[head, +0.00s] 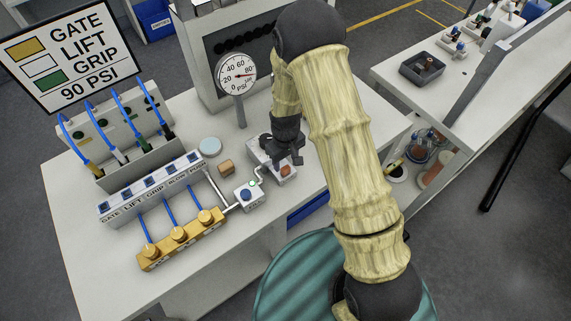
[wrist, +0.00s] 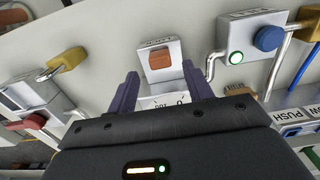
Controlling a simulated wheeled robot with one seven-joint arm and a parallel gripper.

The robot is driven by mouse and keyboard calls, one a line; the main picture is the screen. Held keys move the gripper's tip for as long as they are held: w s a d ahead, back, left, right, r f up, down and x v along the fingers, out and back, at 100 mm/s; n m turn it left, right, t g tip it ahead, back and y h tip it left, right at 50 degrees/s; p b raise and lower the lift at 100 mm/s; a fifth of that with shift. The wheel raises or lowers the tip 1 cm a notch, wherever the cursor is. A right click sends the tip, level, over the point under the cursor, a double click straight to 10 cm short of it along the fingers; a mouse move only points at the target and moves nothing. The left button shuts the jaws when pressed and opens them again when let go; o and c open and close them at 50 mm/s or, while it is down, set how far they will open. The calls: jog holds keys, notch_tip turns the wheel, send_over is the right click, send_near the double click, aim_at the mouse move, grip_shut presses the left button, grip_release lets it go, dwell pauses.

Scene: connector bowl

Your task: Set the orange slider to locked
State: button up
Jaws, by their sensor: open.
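The orange slider (wrist: 160,58) sits on a small light-grey block (wrist: 176,47) in the wrist view. The block carries a label that is too small to read, so I cannot tell the slider's setting. In the head view the slider (head: 286,171) shows just below my gripper (head: 290,158), partly hidden by it. In the wrist view the two dark purple fingers of my gripper (wrist: 160,70) are apart, with the slider between and beyond their tips. Nothing is held. I cannot tell whether a finger touches the block.
A box with a blue knob (head: 246,194) and green light stands left of the slider. A pressure gauge (head: 237,73) rises behind. A labelled button strip (head: 150,187) and a yellow manifold (head: 182,238) lie further left. A yellow padlock (wrist: 66,60) shows in the wrist view.

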aim_at(285, 168)
jog(key=shift+f+p, duration=0.45)
jog(key=shift+f, duration=1.6)
